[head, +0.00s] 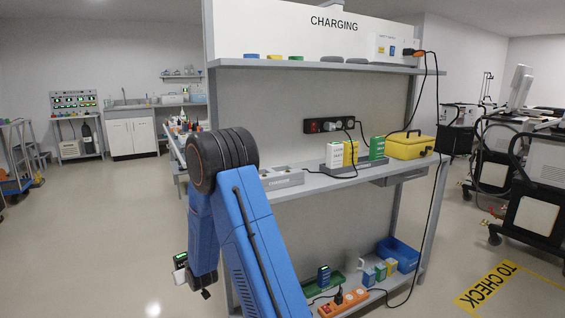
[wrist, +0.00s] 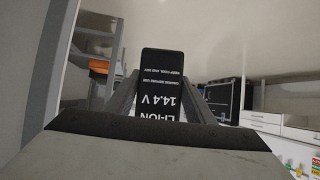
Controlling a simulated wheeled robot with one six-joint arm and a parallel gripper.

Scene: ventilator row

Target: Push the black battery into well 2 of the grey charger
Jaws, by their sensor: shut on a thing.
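A black battery (wrist: 163,85) with white text "LI-ION 14.4 V" stands between the two fingers of my gripper (wrist: 163,98) in the wrist view, and the gripper is shut on it. In the head view my gripper (head: 186,276) hangs low at the left of the rack, below the middle shelf and apart from it. The grey charger (head: 284,181) sits on the middle shelf, behind my arm's elbow, which hides its left part. Its wells look empty where visible, but their numbers cannot be read. A second grey base (head: 358,165) holds white, yellow and green packs.
A black socket strip (head: 330,125) with cables is on the back panel. A yellow case (head: 411,146) stands at the right of the middle shelf (head: 335,182). The lower shelf holds a blue bin (head: 400,255), small packs and an orange power strip (head: 343,302).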

